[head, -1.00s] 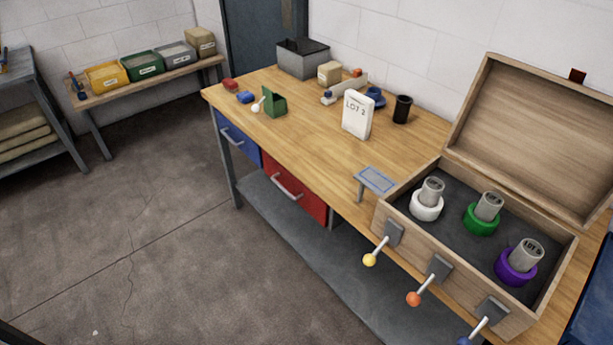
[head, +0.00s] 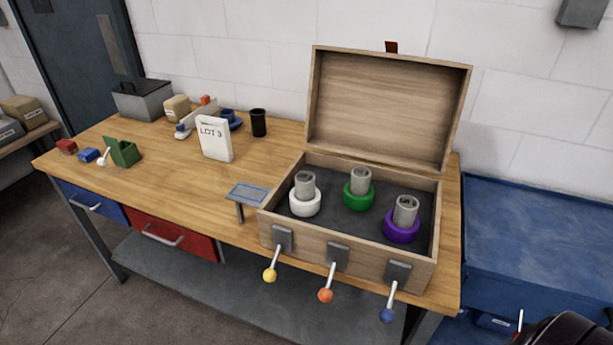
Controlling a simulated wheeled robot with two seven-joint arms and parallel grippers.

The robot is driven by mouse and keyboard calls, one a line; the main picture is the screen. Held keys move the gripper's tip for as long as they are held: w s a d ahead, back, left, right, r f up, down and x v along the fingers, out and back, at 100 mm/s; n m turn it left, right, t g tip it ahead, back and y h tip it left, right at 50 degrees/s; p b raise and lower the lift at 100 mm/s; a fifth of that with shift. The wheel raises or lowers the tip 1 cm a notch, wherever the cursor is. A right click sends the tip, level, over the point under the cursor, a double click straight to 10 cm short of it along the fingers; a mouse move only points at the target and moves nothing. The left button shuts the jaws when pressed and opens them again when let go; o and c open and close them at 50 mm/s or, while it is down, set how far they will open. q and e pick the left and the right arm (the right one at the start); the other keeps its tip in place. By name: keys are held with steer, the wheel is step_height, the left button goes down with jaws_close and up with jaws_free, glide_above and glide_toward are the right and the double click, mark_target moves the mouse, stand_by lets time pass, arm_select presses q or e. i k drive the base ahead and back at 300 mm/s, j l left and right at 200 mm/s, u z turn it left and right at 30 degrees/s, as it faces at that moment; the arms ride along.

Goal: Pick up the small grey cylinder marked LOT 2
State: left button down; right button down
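Three small grey cylinders stand in the open wooden box: one in a white ring (head: 305,184), one in a green ring (head: 361,179), one in a purple ring (head: 405,210). Their markings are too small to read now, so I cannot tell which is LOT 2. A white card (head: 214,138) on the bench carries a lot label that looks like LOT 3. Neither gripper's fingers are in view. A dark rounded part at the bottom right corner seems to be mine.
The wooden box (head: 348,258) has its lid (head: 388,108) up behind it. Levers with yellow (head: 270,275), orange (head: 325,295) and blue (head: 387,315) knobs stick out in front. A small stand (head: 248,193) is left of the box. Blue cabinet (head: 530,235) at right.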

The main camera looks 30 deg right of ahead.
mark_target(305, 181)
steer(key=z, duration=1.2)
